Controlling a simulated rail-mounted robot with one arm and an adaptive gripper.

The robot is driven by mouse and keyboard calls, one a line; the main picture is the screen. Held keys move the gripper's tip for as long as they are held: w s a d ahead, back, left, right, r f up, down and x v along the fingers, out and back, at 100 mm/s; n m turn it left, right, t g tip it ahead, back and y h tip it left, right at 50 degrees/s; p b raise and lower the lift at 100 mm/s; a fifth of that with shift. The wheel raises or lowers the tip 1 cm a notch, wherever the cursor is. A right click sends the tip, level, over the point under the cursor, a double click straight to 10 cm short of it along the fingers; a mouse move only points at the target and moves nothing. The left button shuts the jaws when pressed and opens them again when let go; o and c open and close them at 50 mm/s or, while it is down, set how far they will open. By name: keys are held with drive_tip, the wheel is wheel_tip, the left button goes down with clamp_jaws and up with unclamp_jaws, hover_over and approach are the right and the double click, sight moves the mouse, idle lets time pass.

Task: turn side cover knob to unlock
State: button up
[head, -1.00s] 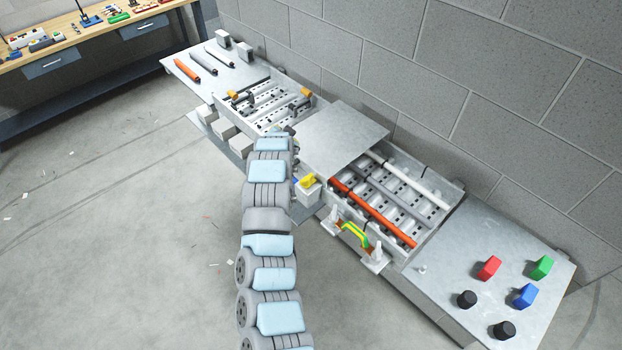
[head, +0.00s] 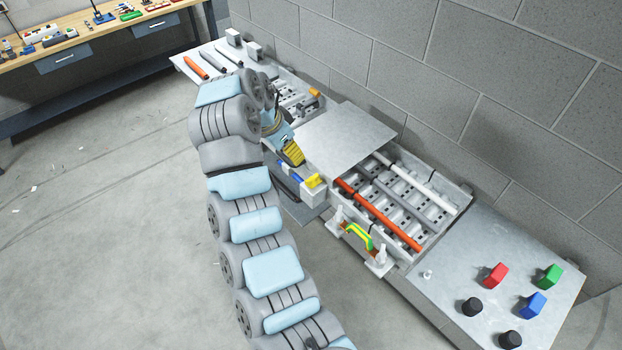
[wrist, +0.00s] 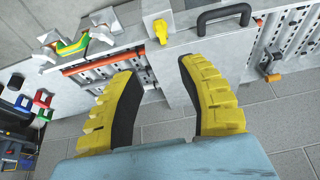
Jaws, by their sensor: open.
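The yellow knob (head: 314,181) sits on a pale block at the near side of the row, left of the green-yellow strap. It also shows in the wrist view (wrist: 161,32) at the top middle, beyond the fingertips. Beside it in the wrist view is a pale panel with a dark handle (wrist: 223,16). My gripper (head: 293,154) is above and left of the knob in the head view. In the wrist view my gripper (wrist: 157,66) shows two yellow, dark-lined fingers spread apart with nothing between them. The fingers do not touch the knob.
A flat grey cover plate (head: 345,138) lies right of my gripper. An open bay with an orange bar (head: 378,214) and the green-yellow strap (head: 358,235) are further right. Coloured blocks stand on the right-hand plate (head: 455,270).

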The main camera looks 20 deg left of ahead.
drive_tip(key=b, duration=0.4)
approach(309, 178)
drive_tip(key=shift+f, duration=1.1)
drive_tip(key=x, duration=0.2)
drive_tip(key=p+x, duration=0.1)
drive_tip(key=x, duration=0.5)
drive_tip(key=shift+w+d, duration=0.25)
drive_tip(key=shift+w, duration=0.05)
clamp_jaws()
